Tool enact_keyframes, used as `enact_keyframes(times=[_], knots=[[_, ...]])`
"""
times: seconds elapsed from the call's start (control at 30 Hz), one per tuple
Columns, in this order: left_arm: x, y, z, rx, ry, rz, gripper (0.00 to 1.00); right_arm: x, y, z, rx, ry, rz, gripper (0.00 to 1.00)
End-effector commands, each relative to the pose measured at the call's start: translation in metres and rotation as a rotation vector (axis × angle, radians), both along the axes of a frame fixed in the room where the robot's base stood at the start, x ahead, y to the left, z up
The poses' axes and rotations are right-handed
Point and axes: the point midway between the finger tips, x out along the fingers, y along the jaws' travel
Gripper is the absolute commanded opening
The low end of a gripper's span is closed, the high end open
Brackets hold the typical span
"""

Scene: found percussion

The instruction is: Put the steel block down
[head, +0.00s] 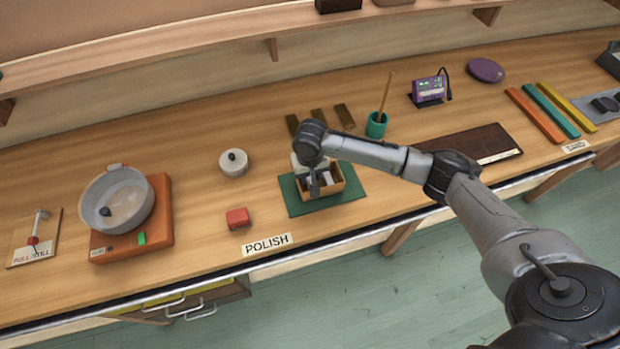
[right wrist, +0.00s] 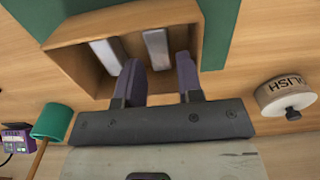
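Two pale steel blocks stand in a small open wooden box (head: 341,191). In the right wrist view, one steel block (right wrist: 157,48) lies in line with the gap between my right fingers, and the other steel block (right wrist: 107,56) is to its left. The box (right wrist: 77,60) rests on a green mat (head: 292,200). My right gripper (right wrist: 160,65) is open, with its fingers reaching into the box opening; bare gaps show between fingers and block. In the head view my right gripper (head: 314,190) is over the box's left part. My left gripper is out of view.
A white round tin (head: 234,163) and a red block (head: 238,218) are left of the mat. A teal cup (head: 376,126) with a stick and several dark bars (head: 344,115) are behind. A POLISH label (head: 268,244) lies in front. A pan on an orange base (head: 165,225) is farther left.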

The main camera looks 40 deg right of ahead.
Motion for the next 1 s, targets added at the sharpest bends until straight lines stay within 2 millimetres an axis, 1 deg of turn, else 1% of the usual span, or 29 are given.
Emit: enact_keyframes(times=[0.03, 0.1, 0.3, 0.4, 0.53, 0.7, 0.83, 0.87, 0.93, 0.97, 1.0], knots=[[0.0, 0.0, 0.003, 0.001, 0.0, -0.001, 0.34, 0.001, 0.0, 0.013, 0.0, -0.002, 0.001, 0.34], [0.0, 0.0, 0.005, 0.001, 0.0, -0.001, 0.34, 0.001, 0.0, 0.027, 0.001, -0.003, 0.001, 0.34], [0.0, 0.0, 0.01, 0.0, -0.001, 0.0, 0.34, 0.001, 0.0, 0.061, 0.001, -0.002, 0.001, 0.34], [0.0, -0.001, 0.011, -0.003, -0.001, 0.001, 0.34, 0.001, 0.0, 0.074, 0.001, -0.001, 0.0, 0.34], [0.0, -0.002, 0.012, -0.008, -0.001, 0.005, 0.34, 0.0, 0.0, 0.086, 0.0, 0.0, 0.001, 0.34], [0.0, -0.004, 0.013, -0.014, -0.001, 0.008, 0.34, 0.0, 0.0, 0.093, 0.001, 0.001, 0.001, 0.34], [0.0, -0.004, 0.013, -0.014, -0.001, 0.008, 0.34, -0.001, 0.003, 0.09, 0.003, 0.001, 0.01, 0.34], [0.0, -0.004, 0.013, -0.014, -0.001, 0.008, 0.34, -0.003, 0.006, 0.087, 0.004, 0.0, 0.02, 0.34], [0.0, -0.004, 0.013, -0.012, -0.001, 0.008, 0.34, -0.01, 0.017, 0.076, 0.013, -0.005, 0.065, 0.34], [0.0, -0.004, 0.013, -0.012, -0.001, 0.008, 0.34, -0.015, 0.024, 0.07, 0.018, -0.009, 0.091, 0.34], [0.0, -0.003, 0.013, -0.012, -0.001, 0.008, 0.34, -0.023, 0.036, 0.06, 0.028, -0.018, 0.135, 0.34]])
